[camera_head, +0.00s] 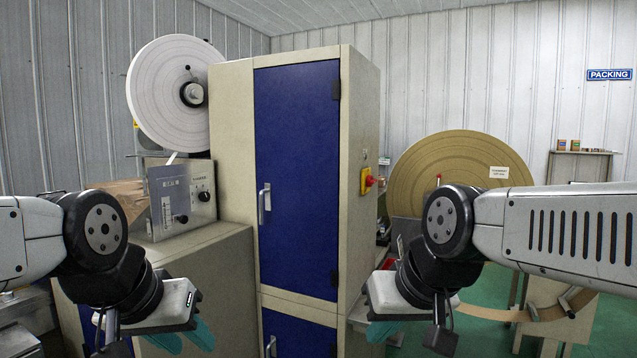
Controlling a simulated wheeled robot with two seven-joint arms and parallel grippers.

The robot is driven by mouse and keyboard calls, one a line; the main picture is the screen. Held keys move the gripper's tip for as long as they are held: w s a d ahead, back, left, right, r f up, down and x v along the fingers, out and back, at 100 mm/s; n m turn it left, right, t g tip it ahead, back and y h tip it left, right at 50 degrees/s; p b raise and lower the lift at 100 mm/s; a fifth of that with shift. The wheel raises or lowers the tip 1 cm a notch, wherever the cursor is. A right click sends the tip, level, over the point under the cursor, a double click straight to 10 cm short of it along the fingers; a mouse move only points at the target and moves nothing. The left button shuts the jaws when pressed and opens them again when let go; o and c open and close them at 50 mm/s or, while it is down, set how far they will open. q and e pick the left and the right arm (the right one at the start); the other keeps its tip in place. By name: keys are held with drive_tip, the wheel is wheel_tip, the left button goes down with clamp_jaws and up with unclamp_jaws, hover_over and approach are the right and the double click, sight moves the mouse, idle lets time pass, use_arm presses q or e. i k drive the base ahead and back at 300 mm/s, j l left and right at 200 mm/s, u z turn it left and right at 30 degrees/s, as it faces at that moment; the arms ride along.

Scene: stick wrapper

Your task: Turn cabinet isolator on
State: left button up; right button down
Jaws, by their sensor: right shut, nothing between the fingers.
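The cabinet isolator (367,181) is a red rotary knob on a yellow plate. It sits on the right side wall of the tall beige cabinet (361,120) with blue doors, and its exact knob angle is too small to tell. My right gripper (387,331) is shut and empty at the lower middle, below and a little right of the isolator, apart from it. My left gripper (183,340) is at the lower left, in front of the low beige cabinet. Its teal fingers look parted with nothing seen between them.
The blue upper door (297,170) is closed and has a handle (265,200). A control panel (181,200) stands left, under a white paper reel (160,90). A big brown reel (450,160) stands behind my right arm. A shelf (580,153) is at the far right.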

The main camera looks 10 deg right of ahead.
sight(370, 180)
drive_tip(key=i+l+u, duration=0.15)
drive_tip(key=u, duration=0.25)
drive_tip(key=l+u, duration=0.4)
drive_tip(key=i+l+u, duration=0.1)
drive_tip(key=l+u, duration=0.45)
drive_tip(key=l, duration=0.45)
drive_tip(key=l+u, duration=0.15)
drive_tip(key=l, duration=0.4)
drive_tip(key=l+u, duration=0.15)
drive_tip(key=l, duration=0.45)
drive_tip(key=k+l+u, duration=0.15)
drive_tip(key=l, duration=0.4)
drive_tip(key=k+l+u, duration=0.15)
drive_tip(key=l, duration=0.45)
drive_tip(key=k+l, duration=0.1)
drive_tip(key=l, duration=1)
drive_tip(key=k+l, duration=0.15)
drive_tip(key=l, duration=0.4)
